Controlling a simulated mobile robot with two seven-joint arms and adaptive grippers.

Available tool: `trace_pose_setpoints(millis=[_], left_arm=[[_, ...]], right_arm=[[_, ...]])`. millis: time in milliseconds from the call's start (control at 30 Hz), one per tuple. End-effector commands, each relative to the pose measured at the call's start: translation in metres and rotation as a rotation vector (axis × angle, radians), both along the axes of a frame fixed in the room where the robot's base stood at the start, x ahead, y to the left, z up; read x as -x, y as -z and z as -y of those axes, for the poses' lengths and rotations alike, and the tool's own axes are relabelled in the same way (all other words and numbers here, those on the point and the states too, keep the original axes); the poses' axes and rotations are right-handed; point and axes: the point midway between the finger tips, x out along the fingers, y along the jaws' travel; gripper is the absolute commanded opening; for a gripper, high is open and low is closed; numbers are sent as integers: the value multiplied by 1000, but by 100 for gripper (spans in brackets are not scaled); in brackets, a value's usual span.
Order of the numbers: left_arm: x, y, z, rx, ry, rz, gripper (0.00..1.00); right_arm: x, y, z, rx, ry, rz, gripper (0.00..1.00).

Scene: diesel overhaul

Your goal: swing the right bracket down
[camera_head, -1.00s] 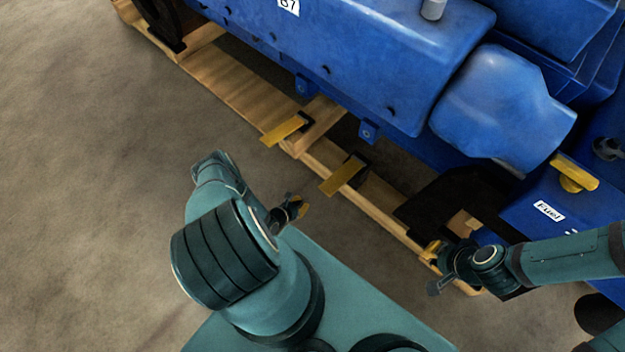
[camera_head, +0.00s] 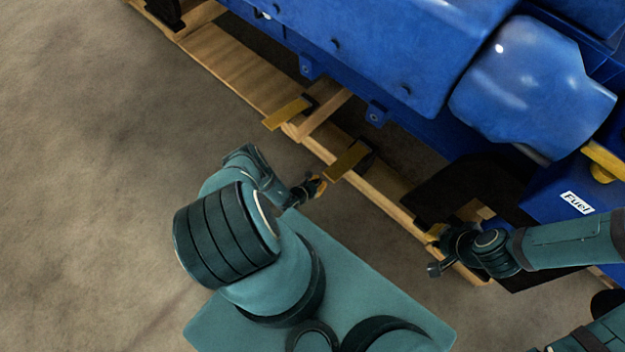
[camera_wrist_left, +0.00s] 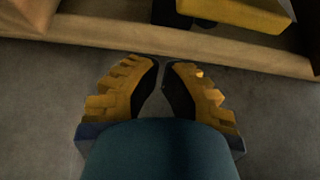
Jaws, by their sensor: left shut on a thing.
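The right bracket (camera_head: 347,160) is a flat yellow plate on a dark mount, sticking out over the pallet's near edge. A yellow bracket in the left wrist view (camera_wrist_left: 240,12), seemingly the same one, lies beyond the pallet rail at the top. A second, left bracket (camera_head: 287,113) like it sits farther left. My left gripper (camera_head: 316,187) is just short of the right bracket's near end. In the left wrist view its yellow-backed fingers (camera_wrist_left: 161,75) are shut nearly together, and I see nothing between them. My right gripper (camera_head: 437,235) is by the pallet's right end; its fingers are too small to read.
The blue engine (camera_head: 400,50) stands on a wooden pallet (camera_head: 235,72) behind the brackets. A blue box labelled Fuel (camera_head: 540,195) with a yellow handle (camera_head: 606,160) is at the right. Bare concrete floor (camera_head: 90,180) lies free at the left.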

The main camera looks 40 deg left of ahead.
Motion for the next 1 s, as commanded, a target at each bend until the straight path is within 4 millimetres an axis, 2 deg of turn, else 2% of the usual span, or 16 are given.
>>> trace_pose_setpoints(millis=[500, 1000], left_arm=[[-9, -37, 1, 0, 0, -1, 0], [-9, -40, -1, -1, 1, -5, 0]], right_arm=[[0, 0, 0, 0, 0, 0, 0], [0, -1, 0, 0, 0, 0, 0]])
